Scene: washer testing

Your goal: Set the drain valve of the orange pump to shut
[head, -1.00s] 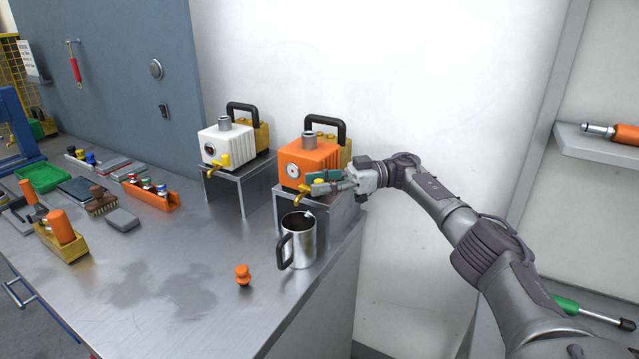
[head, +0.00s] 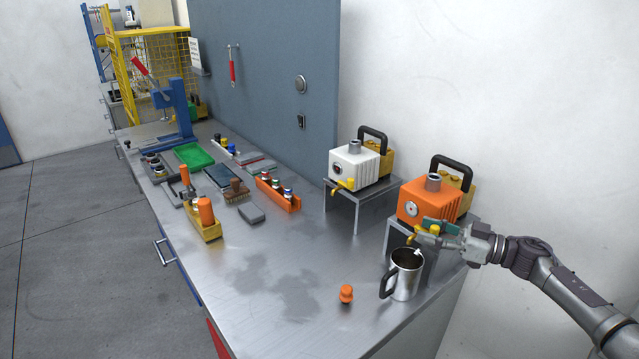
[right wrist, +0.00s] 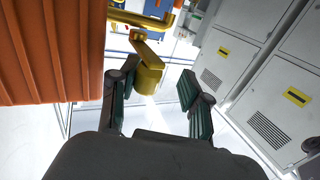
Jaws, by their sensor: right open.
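The orange pump (head: 413,200) stands on a metal stand at the right end of the bench. Its yellow drain valve (right wrist: 150,72) shows in the right wrist view, with a knob on an arm beside the orange body (right wrist: 50,50). My right gripper (head: 430,230) is in front of the pump at the valve. In the right wrist view my right gripper (right wrist: 157,103) is open, with one dark finger on each side of the yellow knob. I cannot tell whether either finger touches it. In the head view the fingers partly hide the valve. My left gripper is not in view.
A steel mug (head: 406,277) stands below the orange pump's spout. A white pump (head: 352,166) on its own stand (head: 350,189) is to the left. An orange stopper (head: 346,294) lies nearby.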

